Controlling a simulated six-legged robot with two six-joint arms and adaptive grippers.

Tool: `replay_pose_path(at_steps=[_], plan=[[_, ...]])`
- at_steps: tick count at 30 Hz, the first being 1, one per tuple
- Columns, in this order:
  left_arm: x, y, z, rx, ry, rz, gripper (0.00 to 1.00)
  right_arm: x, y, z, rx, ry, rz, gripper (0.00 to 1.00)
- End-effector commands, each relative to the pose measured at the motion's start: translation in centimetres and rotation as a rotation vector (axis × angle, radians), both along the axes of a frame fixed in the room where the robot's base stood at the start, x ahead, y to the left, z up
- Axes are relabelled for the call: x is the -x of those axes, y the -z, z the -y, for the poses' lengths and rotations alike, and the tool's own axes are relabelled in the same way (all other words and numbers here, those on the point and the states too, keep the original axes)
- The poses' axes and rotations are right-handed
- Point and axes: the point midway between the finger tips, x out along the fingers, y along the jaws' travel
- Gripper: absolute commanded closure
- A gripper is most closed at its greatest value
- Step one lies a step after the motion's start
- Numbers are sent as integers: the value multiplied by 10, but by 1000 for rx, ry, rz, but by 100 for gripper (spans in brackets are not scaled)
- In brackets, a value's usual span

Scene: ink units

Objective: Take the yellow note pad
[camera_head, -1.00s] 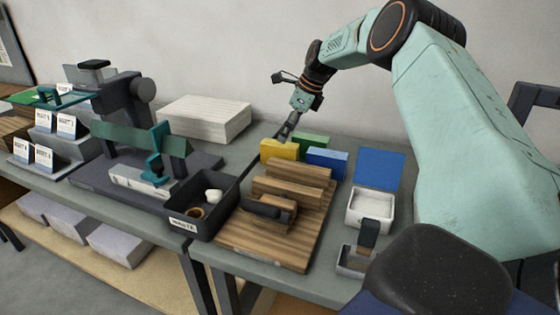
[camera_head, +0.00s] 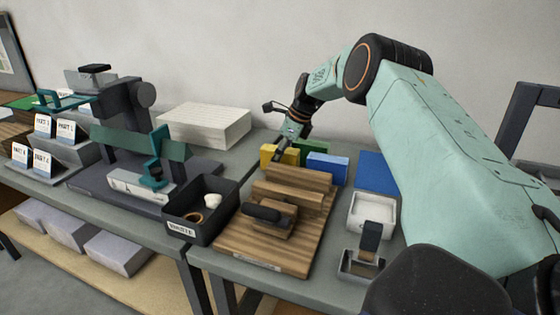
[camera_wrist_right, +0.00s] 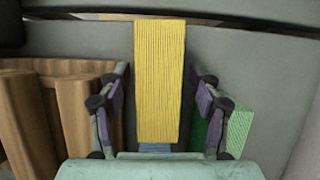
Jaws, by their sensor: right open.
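The yellow note pad (camera_head: 266,154) stands on the table behind the wooden rack, partly hidden by my right gripper (camera_head: 281,152). In the right wrist view the yellow pad (camera_wrist_right: 160,75) appears as a tall ridged block between the two fingers of my open right gripper (camera_wrist_right: 158,112). Gaps show between the pad and each finger. A green pad (camera_head: 315,145) and a blue pad (camera_head: 327,166) stand to its right in the head view. The green pad (camera_wrist_right: 236,128) shows beside the right finger in the wrist view. My left gripper is not in view.
The wooden rack (camera_head: 262,236) stands close in front of the pads. A black bin (camera_head: 187,229) with small items and a white paper stack (camera_head: 205,122) lie to the left. A white tray (camera_head: 371,212) and a blue panel (camera_head: 380,172) are to the right.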

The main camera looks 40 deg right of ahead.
Motion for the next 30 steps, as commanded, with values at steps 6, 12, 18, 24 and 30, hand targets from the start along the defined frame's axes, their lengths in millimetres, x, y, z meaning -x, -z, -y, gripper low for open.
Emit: replay_pose_path(at_steps=[6,12,18,24,30], plan=[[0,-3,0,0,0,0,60,0,1,0,0,1,0,36],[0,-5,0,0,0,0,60,0,2,0,0,0,0,36],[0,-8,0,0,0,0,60,0,4,0,0,-1,0,36],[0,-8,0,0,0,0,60,0,5,0,0,-1,0,36],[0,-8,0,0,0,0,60,0,5,0,0,0,0,46]])
